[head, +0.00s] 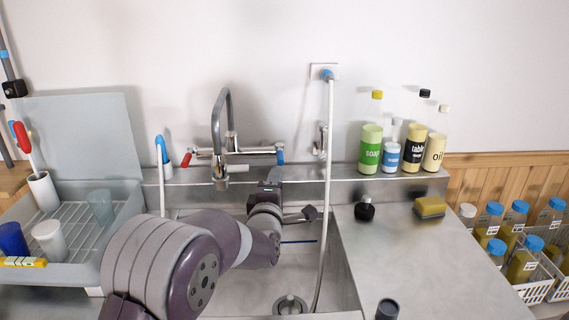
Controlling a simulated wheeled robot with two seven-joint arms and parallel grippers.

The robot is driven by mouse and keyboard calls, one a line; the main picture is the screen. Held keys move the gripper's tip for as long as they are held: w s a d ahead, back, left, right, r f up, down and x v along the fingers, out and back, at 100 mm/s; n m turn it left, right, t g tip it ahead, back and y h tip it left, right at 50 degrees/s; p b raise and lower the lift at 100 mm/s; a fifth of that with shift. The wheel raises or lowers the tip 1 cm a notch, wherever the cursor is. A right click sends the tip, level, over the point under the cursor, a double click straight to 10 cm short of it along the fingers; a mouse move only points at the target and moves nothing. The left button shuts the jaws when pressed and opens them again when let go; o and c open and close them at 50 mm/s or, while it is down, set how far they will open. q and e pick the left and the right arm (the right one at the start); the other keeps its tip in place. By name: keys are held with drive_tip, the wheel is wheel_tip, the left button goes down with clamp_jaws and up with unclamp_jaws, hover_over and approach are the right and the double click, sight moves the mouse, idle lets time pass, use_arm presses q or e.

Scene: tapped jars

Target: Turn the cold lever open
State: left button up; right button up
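The mixer tap (235,157) is on the wall above the sink, with a grey curved spout. Its right end has a blue-marked cold lever (281,157), and its left end has a red-marked lever (186,160). My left gripper (275,173) reaches up over the sink, its tip just below the blue lever. Whether it touches the lever is unclear. Its fingers are seen from behind and partly hidden by the wrist, so their opening does not show. No water shows at the spout. My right gripper is not in view.
A white hose (329,130) hangs just right of the lever into the sink (290,262). Bottles (370,140) stand on the right ledge, with a yellow sponge (430,207) below. A dish rack (75,225) with cups is at left. The right counter (430,265) is mostly clear.

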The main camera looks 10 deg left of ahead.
sight(280, 165)
use_arm(q)
drive_tip(key=shift+w+a+p, duration=0.15)
drive_tip(key=shift+w+p, duration=0.3)
drive_tip(key=shift+w, duration=0.75)
drive_tip(key=shift+w+a+p, duration=0.15)
drive_tip(key=shift+w+p, duration=0.25)
drive_tip(key=shift+w, duration=0.8)
drive_tip(key=shift+w+a+p, duration=0.2)
drive_tip(key=shift+w+p, duration=0.6)
drive_tip(key=shift+w, duration=0.85)
drive_tip(key=shift+f, duration=0.1)
drive_tip(key=shift+w+b, duration=0.15)
drive_tip(key=shift+b, duration=0.4)
